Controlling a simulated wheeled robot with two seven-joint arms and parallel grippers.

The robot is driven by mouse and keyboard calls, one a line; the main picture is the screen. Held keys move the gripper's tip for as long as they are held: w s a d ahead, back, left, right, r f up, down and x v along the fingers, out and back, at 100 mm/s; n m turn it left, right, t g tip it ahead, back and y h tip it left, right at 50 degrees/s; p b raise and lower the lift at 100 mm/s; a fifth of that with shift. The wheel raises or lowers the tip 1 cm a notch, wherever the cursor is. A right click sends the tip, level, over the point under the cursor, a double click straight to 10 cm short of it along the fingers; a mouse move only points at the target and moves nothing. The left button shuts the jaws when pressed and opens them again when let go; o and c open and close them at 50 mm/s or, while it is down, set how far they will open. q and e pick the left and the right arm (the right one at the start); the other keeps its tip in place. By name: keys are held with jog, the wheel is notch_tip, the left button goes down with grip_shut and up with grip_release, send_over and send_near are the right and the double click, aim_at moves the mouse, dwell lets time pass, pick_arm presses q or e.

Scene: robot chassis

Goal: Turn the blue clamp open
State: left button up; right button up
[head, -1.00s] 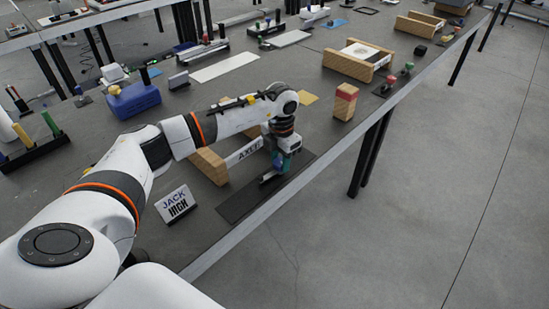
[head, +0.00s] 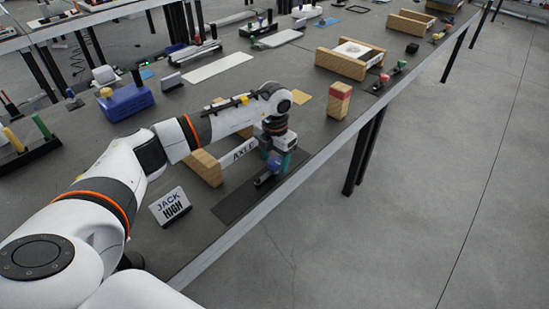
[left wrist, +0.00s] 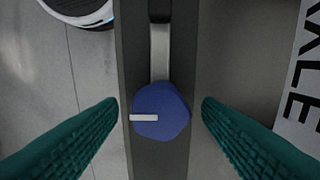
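The blue clamp is a rounded blue knob (left wrist: 168,104) with a white line on it that points left in the left wrist view. It sits on a dark strip (left wrist: 158,160), and a light grey bar (left wrist: 160,50) runs up from it. In the head view the blue clamp (head: 274,165) shows low on the dark plate near the table's front edge. My left gripper (left wrist: 160,104) is open, with one teal finger on each side of the knob and gaps visible. In the head view the left gripper (head: 277,158) points down over the plate. My right gripper is not in view.
The floor beyond the table edge is clear.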

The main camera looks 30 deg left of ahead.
aim_at(275, 161)
pick_arm(q)
notch_tip(275, 161, up, 12)
jog(key=b, duration=0.1)
dwell(0.6)
jog(key=shift+f, duration=0.1)
dwell(0.3)
